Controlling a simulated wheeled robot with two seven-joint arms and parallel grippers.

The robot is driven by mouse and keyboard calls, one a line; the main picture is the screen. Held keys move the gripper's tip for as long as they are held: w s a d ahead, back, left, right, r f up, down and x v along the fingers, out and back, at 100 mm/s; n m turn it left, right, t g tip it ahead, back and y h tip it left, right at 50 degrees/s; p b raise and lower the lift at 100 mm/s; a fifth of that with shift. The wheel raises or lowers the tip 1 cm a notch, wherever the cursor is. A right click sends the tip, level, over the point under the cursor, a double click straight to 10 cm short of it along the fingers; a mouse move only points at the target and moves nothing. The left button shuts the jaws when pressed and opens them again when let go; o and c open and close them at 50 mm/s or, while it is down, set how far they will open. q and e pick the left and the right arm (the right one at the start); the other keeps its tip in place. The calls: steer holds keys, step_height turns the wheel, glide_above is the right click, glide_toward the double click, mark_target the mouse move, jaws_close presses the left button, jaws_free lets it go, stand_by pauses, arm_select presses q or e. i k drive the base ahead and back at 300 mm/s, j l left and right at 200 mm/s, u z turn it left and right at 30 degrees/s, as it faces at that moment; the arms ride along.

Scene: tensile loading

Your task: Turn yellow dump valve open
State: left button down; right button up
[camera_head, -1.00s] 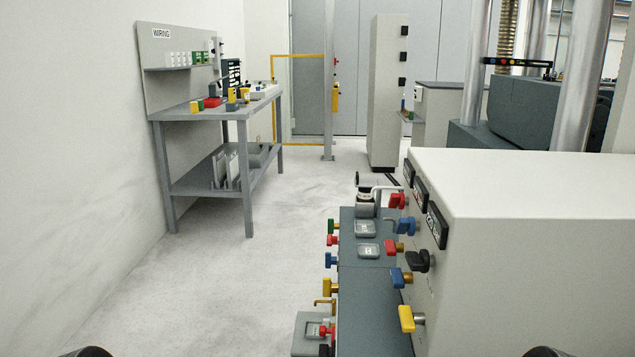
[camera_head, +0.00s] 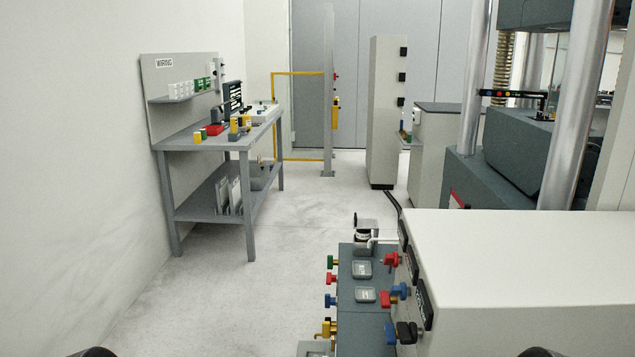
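A yellow valve handle (camera_head: 327,328) shows at the bottom, on the left side of the low grey bench (camera_head: 362,322). Blue (camera_head: 330,300), red (camera_head: 331,279) and green (camera_head: 331,262) handles line up behind it. Red, blue and black (camera_head: 406,332) handles stick out from the left face of the white cabinet (camera_head: 525,255). I cannot tell which yellow handle is the dump valve or how it is set. Dark rounded parts of my arms show at the bottom edge, left and right. Neither gripper shows.
A grey wiring table (camera_head: 205,145) with small coloured parts stands at the left wall. The floor (camera_head: 290,210) between it and the bench is clear. A tall grey cabinet (camera_head: 388,110) and a testing machine with metal columns (camera_head: 575,110) stand farther back.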

mark_target(327, 329)
steer(key=i+j+z, duration=0.2)
steer(key=j, duration=0.35)
steer(key=j+z, duration=0.2)
steer(key=j, duration=0.3)
steer(key=i+j+z, duration=0.2)
steer(key=j, duration=0.35)
steer(key=i+j+z, duration=0.1)
steer(key=z, duration=0.3)
steer(key=j+z, duration=0.1)
steer(key=z, duration=0.3)
steer(key=i+j+z, duration=0.1)
steer(key=j, duration=0.2)
steer(key=i+j, duration=0.25)
steer(key=i+j+z, duration=0.15)
steer(key=j, duration=0.25)
steer(key=i+j, duration=0.15)
steer(key=j, duration=0.15)
steer(key=i+j+z, duration=0.15)
steer(key=j, duration=0.2)
